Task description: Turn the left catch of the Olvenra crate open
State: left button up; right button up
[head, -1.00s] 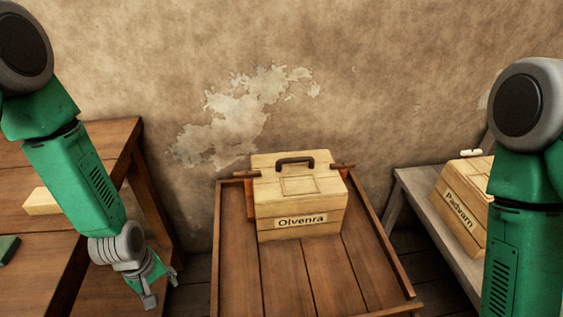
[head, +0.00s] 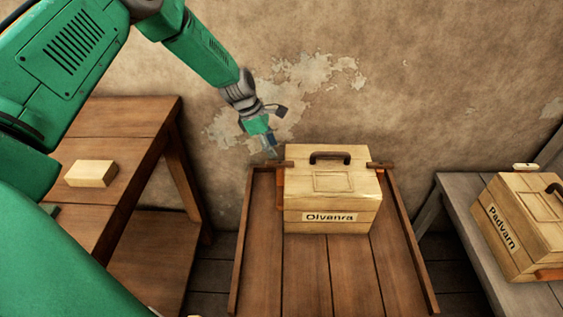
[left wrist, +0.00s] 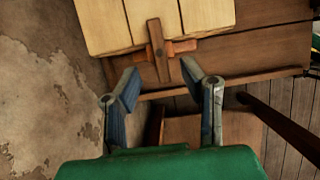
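The Olvenra crate (head: 332,190) is a pale wooden box with a dark top handle, standing on a brown slatted table. Its left catch (head: 270,163) is a dark brown bar sticking out at the crate's left side. In the left wrist view the catch (left wrist: 158,52) lies across an orange-brown strip on the crate's side (left wrist: 110,25). My left gripper (head: 270,150) is just above and beside the left catch. In the left wrist view its two fingers (left wrist: 162,78) are spread, with the catch ahead between them, apparently untouched. My right gripper is out of view.
The Padvarn crate (head: 515,228) stands on a grey bench at the right. A brown table (head: 125,125) at the left bears a pale block (head: 91,173). The plastered wall (head: 400,80) is close behind the crate. The slatted table (head: 305,270) is clear in front.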

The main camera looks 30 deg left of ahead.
aim_at(280, 162)
pick_arm(q)
jog(key=x, duration=0.4)
jog(key=a+x, duration=0.1)
jog(key=x, duration=0.1)
jog(key=shift+f+b, duration=0.35)
jog(key=shift+f, duration=0.05)
jog(key=shift+d+r, duration=0.15)
jog(key=shift+d, duration=0.25)
grip_shut()
